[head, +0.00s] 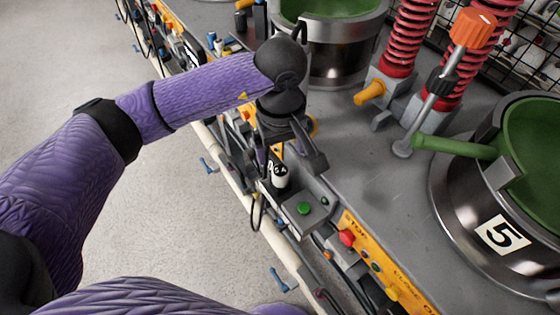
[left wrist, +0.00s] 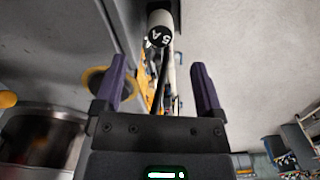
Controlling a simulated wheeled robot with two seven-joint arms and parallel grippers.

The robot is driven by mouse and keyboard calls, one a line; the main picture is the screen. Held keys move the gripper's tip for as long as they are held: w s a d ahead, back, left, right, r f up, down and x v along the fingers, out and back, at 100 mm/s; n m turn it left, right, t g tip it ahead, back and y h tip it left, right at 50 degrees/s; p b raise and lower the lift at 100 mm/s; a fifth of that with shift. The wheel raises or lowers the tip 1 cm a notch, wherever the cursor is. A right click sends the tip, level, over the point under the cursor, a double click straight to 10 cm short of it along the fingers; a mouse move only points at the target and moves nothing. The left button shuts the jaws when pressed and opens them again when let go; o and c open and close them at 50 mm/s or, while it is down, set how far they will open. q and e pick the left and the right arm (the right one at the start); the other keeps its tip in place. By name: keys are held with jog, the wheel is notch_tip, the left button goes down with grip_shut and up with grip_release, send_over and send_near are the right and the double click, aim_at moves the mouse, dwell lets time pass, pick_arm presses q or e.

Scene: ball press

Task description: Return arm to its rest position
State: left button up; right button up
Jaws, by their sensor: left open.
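My left arm (head: 205,88) reaches in from the left in the head view, over the edge of the machine. My left gripper (head: 290,168) points down and is open at the machine's front edge. It also shows in the left wrist view (left wrist: 158,64), with its two fingers spread and nothing held between them. Contact cannot be told. My right gripper is not in view.
A grey box with a green button (head: 304,208) and a yellow panel with a red button (head: 347,238) line the front edge. A steel pot marked 5 (head: 460,205), a lever with an orange knob (head: 472,28) and red springs (head: 410,38) stand right. The floor (head: 165,190) at left is clear.

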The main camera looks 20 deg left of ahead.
pick_arm(q)
notch_tip(320, 180, up, 2)
jog(key=shift+a+r, duration=0.1)
jog(key=shift+r, duration=0.1)
jog(key=shift+f, duration=0.1)
